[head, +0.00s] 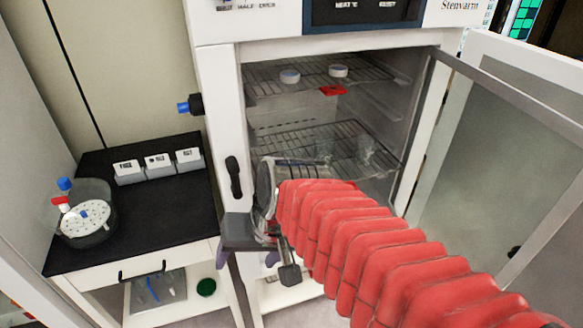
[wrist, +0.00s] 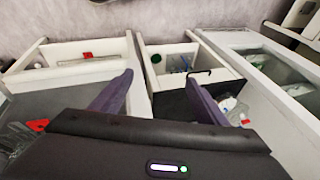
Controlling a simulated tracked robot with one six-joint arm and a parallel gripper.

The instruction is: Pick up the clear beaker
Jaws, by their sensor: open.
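Clear glassware (head: 368,152) stands on the lower wire rack inside the open freeze dryer in the head view. It looks like the clear beaker, but its outline is faint. My gripper (head: 262,250) is in front of the dryer's lower left edge, low and outside the chamber, apart from that glassware. My red-sleeved arm hides part of the chamber's bottom. In the wrist view my gripper (wrist: 159,82) has its two purple fingers spread wide with nothing between them. I cannot pick out the beaker for certain in the wrist view.
The dryer door (head: 500,150) stands open at the right. The upper rack (head: 310,75) holds two small white dishes and a red piece. A black-topped side table (head: 160,220) at the left bears a dark see-through tub (head: 97,240) and three labelled boxes (head: 158,168).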

